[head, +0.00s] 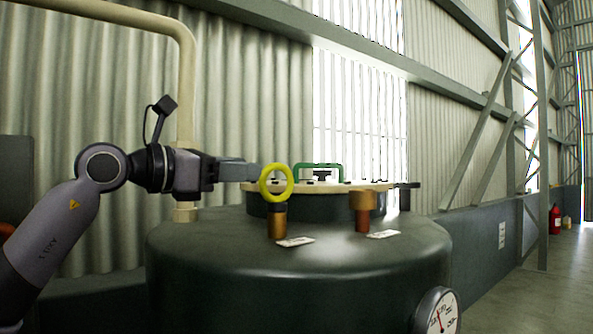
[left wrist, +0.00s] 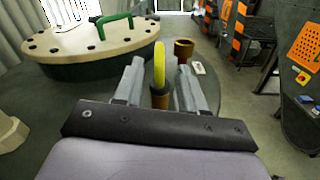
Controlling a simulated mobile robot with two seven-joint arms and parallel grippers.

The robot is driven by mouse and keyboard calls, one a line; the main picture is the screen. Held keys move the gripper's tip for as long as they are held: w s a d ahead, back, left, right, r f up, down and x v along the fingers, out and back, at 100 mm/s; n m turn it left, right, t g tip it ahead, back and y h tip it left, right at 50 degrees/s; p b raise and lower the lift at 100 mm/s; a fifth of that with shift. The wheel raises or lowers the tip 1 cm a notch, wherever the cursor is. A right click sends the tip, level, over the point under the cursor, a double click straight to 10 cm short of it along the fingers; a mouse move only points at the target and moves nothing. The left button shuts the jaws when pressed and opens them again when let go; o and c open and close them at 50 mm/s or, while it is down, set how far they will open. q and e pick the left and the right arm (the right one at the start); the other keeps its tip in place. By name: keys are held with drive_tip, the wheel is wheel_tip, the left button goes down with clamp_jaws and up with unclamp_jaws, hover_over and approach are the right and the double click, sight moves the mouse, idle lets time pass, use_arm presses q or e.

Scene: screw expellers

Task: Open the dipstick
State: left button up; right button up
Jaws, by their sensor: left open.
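The dipstick has a yellow ring handle (head: 277,182) standing upright on a brass-coloured tube (head: 277,221) on top of the dark green tank (head: 300,250). My left gripper (head: 258,172) reaches in from the left at the height of the ring. In the left wrist view the yellow ring (left wrist: 159,65) shows edge-on between the two open fingers of my left gripper (left wrist: 158,88), with gaps on both sides. The brass tube (left wrist: 160,96) is below it. My right gripper is in neither view.
A shorter copper-coloured pipe (head: 362,208) stands right of the dipstick. Behind is a round bolted hatch (head: 345,188) with a green handle (head: 318,168). White labels (head: 295,241) lie by the pipes. A gauge (head: 440,312) is on the tank's front right. A cream pipe (head: 186,110) rises at left.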

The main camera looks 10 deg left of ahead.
sight(275, 167)
use_arm(q)
drive_tip(key=p+x, duration=0.1)
drive_tip(key=x, duration=0.5)
drive_tip(key=shift+w+d+r+p, duration=0.15)
drive_tip(key=shift+p, duration=0.2)
drive_tip(key=shift+w+d, duration=0.35)
drive_tip(key=shift+w, duration=0.1)
clamp_jaws()
